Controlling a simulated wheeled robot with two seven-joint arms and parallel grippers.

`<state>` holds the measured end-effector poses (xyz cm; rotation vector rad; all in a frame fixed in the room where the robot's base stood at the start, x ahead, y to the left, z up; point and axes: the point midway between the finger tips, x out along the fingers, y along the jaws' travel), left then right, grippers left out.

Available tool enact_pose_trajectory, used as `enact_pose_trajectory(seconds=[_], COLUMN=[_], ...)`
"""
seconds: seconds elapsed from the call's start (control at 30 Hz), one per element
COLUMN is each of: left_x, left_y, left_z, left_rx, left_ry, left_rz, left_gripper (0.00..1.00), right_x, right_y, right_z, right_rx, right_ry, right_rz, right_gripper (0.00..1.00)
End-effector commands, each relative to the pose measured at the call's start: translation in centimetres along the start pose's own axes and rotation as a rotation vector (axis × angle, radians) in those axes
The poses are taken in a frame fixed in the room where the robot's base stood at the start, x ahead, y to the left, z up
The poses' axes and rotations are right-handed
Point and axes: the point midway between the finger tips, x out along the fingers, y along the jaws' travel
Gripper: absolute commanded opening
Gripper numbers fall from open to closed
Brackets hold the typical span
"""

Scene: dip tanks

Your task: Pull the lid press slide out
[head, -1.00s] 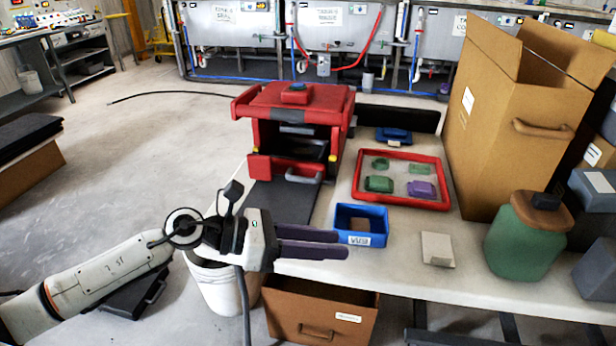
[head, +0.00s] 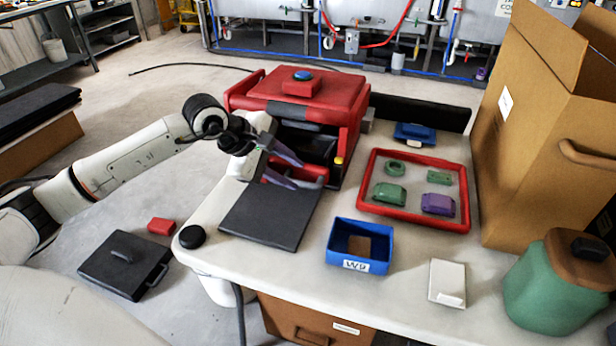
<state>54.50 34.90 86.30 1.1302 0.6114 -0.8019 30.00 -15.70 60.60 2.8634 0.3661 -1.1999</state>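The red lid press (head: 335,95) stands at the back left of the white table, with a blue button on top. Its slide has a red front (head: 312,172) low in the opening and looks pushed in. The grey handle seen there earlier is mostly hidden by my gripper. My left gripper (head: 300,176) is at the slide front, its two dark purple fingers apart and pointing right, above the back of a dark plate (head: 268,218). Whether the fingers touch the handle cannot be told. My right gripper is not in view.
Right of the press are a red tray (head: 415,222) with green and purple pieces, a blue bin (head: 345,228) and a white box (head: 447,280). A green jar (head: 545,295) and tall cardboard box (head: 540,150) stand at the right. The dark plate before the press is bare.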

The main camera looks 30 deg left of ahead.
Motion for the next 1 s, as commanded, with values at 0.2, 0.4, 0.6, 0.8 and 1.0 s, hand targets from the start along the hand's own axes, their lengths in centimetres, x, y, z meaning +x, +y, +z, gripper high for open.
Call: enact_pose_trajectory(seconds=[0.2, 0.4, 0.6, 0.8, 1.0], left_x=[4.1, 6.1, 6.5, 6.5, 6.5], left_y=[0.0, 0.0, 0.0, 0.0, -0.1], left_z=[0.2, 0.1, 0.1, 0.1, 0.1], left_rx=[-0.002, -0.001, 0.000, 0.000, 0.000], left_ry=[-0.004, -0.002, -0.001, -0.001, -0.001], left_rz=[-0.002, 0.000, 0.000, 0.000, -0.001], left_gripper=[0.33, 0.33, 0.33, 0.22, 0.00], right_x=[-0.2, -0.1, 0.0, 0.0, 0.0], right_y=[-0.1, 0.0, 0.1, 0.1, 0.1], right_z=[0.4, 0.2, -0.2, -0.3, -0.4], right_rx=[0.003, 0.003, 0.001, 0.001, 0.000], right_ry=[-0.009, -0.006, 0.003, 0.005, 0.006], right_rz=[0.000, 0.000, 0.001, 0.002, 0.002], right_gripper=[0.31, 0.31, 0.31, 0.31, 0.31])
